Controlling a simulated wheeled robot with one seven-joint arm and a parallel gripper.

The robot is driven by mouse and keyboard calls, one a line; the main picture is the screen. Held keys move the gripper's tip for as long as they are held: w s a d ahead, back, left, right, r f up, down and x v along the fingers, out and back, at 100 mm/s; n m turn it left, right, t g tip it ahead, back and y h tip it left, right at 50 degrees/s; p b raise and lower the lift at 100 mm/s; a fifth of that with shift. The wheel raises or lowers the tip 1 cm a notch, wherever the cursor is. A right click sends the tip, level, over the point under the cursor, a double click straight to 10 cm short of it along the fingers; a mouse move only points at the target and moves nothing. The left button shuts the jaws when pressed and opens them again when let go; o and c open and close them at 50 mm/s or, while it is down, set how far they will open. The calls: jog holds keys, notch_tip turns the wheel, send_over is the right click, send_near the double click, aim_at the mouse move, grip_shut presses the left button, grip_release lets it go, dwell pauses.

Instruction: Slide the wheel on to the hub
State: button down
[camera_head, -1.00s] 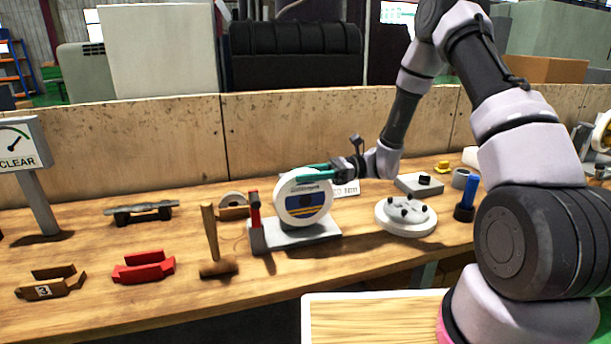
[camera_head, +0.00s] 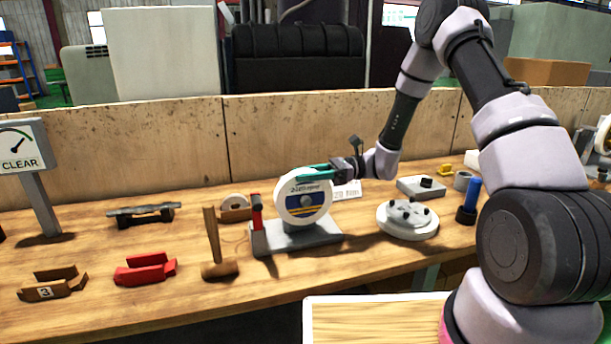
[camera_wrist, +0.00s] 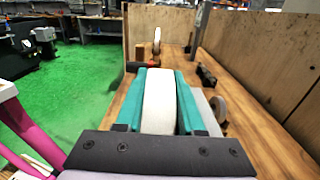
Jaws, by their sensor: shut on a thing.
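The white grinding wheel (camera_head: 303,200), with a blue and yellow label, stands upright on or just above a grey stand (camera_head: 298,237) with a red-topped post at its left. My gripper (camera_head: 318,170) is shut on the wheel's upper rim. In the wrist view the teal fingers (camera_wrist: 158,100) lie on both sides of the white wheel rim (camera_wrist: 159,103). A round white flanged hub (camera_head: 407,219) with dark bolts lies on the bench to the right of the wheel, apart from it.
A blue-handled tool (camera_head: 470,201) stands right of the hub. A plywood wall (camera_head: 150,140) runs behind the bench.

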jog(key=shift+w+a+r, duration=0.15)
jog(key=shift+w, duration=0.35)
jog(key=shift+c, duration=2.2)
grip_release()
jog(key=v, duration=1.1)
jog(key=s+d+r+n+t+h, duration=0.5)
jog(key=s+d+r+t+h, duration=0.1)
jog(key=s+r, duration=0.5)
jog(key=s+d+r+n+t+h, duration=0.5)
jog(key=s+d+r+h, duration=0.3)
jog(key=s+r, duration=0.3)
notch_tip(320, 180, up, 3)
jog(key=shift+s+f+n+t+h, duration=0.2)
jog(key=shift+n+t+h, duration=0.1)
jog(key=shift+t+h, duration=0.35)
